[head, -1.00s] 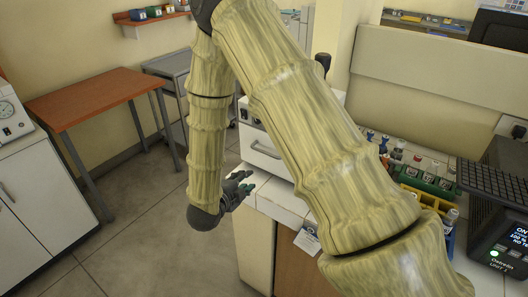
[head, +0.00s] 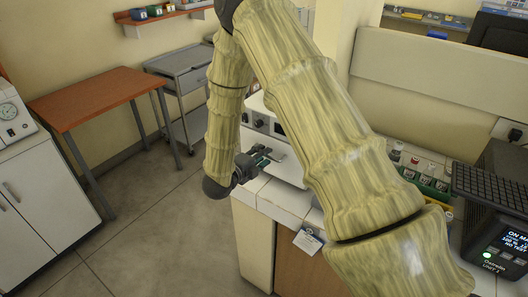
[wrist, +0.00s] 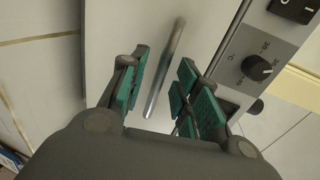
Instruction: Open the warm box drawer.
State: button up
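The warm box (head: 257,103) is a white unit on the counter, largely hidden behind my arm in the head view. In the wrist view its drawer front (wrist: 118,28) is pale and flat, with a silver bar handle (wrist: 165,68). The drawer looks shut. My gripper (head: 262,157) is at the drawer front. In the wrist view my gripper (wrist: 164,82) is open, with green-padded fingers on either side of the handle. The handle appears between them, with gaps on both sides. I cannot tell how deep it sits between the fingertips.
A control panel with a dial (wrist: 257,68) and a black switch (wrist: 293,9) is right of the handle. Tube racks (head: 428,182) and a dark device (head: 497,235) stand on the counter at right. The floor (head: 150,235) left of the counter is clear.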

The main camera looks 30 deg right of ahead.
jog(key=shift+x, duration=0.85)
grip_shut()
jog(key=shift+a, duration=0.15)
